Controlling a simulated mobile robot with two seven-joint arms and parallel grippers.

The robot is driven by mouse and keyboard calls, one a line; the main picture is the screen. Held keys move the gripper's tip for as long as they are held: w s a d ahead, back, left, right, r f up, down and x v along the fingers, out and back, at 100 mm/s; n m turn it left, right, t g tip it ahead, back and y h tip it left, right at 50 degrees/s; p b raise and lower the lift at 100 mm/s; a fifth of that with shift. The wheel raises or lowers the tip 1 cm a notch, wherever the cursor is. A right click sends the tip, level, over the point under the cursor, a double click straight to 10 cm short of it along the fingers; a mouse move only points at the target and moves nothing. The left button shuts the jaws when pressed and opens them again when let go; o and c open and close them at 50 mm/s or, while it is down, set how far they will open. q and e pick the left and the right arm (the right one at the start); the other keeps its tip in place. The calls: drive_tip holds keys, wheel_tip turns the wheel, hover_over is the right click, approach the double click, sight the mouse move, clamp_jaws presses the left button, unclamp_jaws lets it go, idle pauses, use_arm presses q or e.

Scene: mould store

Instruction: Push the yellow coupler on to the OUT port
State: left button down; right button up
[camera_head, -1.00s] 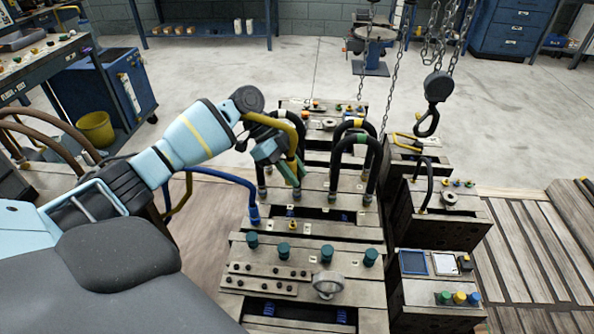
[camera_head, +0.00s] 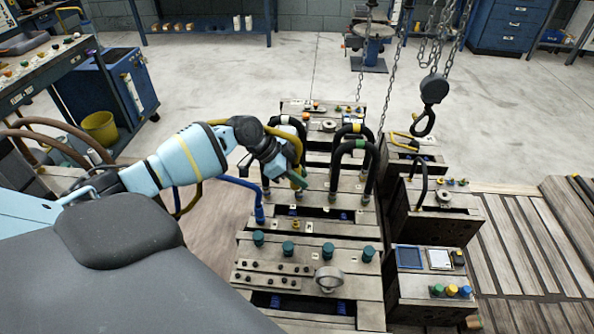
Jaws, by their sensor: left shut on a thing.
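My left gripper (camera_head: 299,183) reaches in from the left over the middle mould block (camera_head: 330,203). It is shut on the yellow coupler (camera_head: 297,180), at the end of a yellow hose (camera_head: 271,128) that arches over my wrist. The fingers hide most of the coupler. A small brass fitting (camera_head: 297,225) stands on the block just below and in front of the gripper, apart from the coupler. Labels beside it are too small to read, so I cannot tell which port is OUT. My right gripper is not in view.
A blue hose (camera_head: 243,184) runs to the block left of the brass fitting. Black hoses (camera_head: 352,145) arch close at the right. Teal knobs (camera_head: 288,247) and a lifting ring (camera_head: 328,278) stand nearer. A crane hook (camera_head: 424,120) hangs at the right.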

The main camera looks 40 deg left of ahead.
sight(293, 187)
use_arm(q)
wheel_tip(293, 187, down, 3)
drive_tip(key=shift+s+r+b, duration=0.1)
drive_tip(key=shift+s+b, duration=0.05)
drive_tip(key=shift+b, duration=0.3)
drive_tip(key=shift+f+b, duration=0.9)
drive_tip(key=shift+f, duration=0.7)
drive_tip(key=shift+f+b, duration=2.6)
drive_tip(key=shift+f, duration=1.5)
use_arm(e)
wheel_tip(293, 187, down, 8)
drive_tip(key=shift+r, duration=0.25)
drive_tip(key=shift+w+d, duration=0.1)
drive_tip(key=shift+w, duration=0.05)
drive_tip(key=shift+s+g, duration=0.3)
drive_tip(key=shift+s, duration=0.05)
use_arm(q)
drive_tip(key=shift+f+b, duration=0.25)
drive_tip(key=shift+b, duration=0.05)
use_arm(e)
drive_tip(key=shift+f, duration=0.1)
